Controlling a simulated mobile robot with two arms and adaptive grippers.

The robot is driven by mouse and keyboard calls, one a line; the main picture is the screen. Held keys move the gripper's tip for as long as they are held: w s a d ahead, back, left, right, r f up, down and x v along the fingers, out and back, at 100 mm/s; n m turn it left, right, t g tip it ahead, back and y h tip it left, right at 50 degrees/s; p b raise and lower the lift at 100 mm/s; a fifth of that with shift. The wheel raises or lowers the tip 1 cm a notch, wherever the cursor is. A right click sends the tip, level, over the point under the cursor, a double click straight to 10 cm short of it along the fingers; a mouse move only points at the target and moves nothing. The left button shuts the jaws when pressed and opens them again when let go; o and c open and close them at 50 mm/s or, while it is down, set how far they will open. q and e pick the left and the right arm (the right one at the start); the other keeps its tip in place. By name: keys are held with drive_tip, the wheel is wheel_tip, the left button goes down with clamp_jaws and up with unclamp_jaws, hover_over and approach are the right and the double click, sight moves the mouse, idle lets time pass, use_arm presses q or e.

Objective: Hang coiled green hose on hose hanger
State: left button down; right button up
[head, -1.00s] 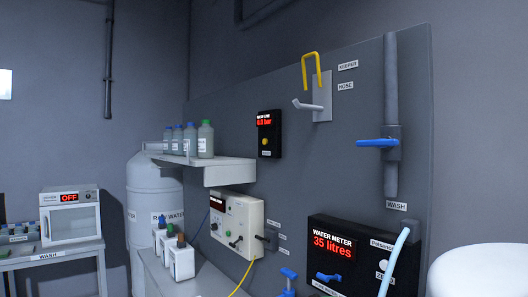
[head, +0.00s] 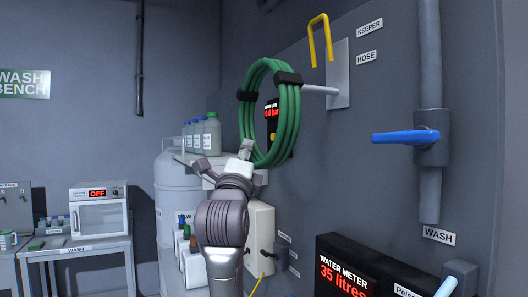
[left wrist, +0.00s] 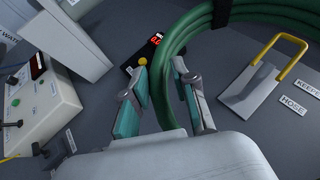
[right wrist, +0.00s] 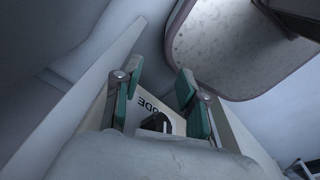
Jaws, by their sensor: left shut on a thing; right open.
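The coiled green hose (head: 289,125), bound with black bands, hangs upright in my left gripper (head: 246,152). That gripper is shut on its lower left part. In the left wrist view the hose (left wrist: 157,88) passes between the fingers. The hose hanger (head: 338,72) is a pale plate on the grey panel with a peg (head: 320,90) pointing left. A yellow keeper loop (head: 320,38) stands raised above it. The peg's tip is hidden by the coil's upper right; I cannot tell whether it is inside the ring. My right gripper (right wrist: 158,95) is open and empty, in the right wrist view only.
A blue-handled valve (head: 405,137) sits on a pipe right of the hanger. A shelf with bottles (head: 212,135) and a white control box (head: 260,235) are behind my left arm. A water meter (head: 340,270) is low at right.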

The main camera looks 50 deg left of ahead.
sight(260, 145)
use_arm(q)
drive_tip(key=shift+a+r, duration=0.15)
drive_tip(key=shift+r, duration=0.2)
drive_tip(key=shift+s+r, duration=0.2)
drive_tip(key=shift+w+d, duration=0.1)
drive_tip(key=shift+d, duration=0.1)
drive_tip(key=shift+w+d, duration=0.1)
drive_tip(key=shift+w, duration=0.25)
drive_tip(key=shift+w+d+f, duration=0.15)
drive_tip(key=shift+w+f, duration=0.05)
drive_tip(key=shift+w, duration=0.55)
drive_tip(key=shift+w+d, duration=0.1)
drive_tip(key=shift+w, duration=0.3)
drive_tip(key=shift+w+d, duration=0.1)
drive_tip(key=shift+w, duration=0.05)
drive_tip(key=w+d+f, duration=0.2)
drive_tip(key=w+f, duration=0.1)
drive_tip(key=w, duration=0.6)
drive_tip(key=shift+w+d+b, duration=0.3)
drive_tip(key=shift+w+d, duration=0.05)
drive_tip(key=shift+d, duration=0.05)
use_arm(e)
drive_tip(key=shift+s+a+f, duration=0.1)
drive_tip(key=shift+s+f, duration=0.25)
drive_tip(key=shift+s, duration=0.15)
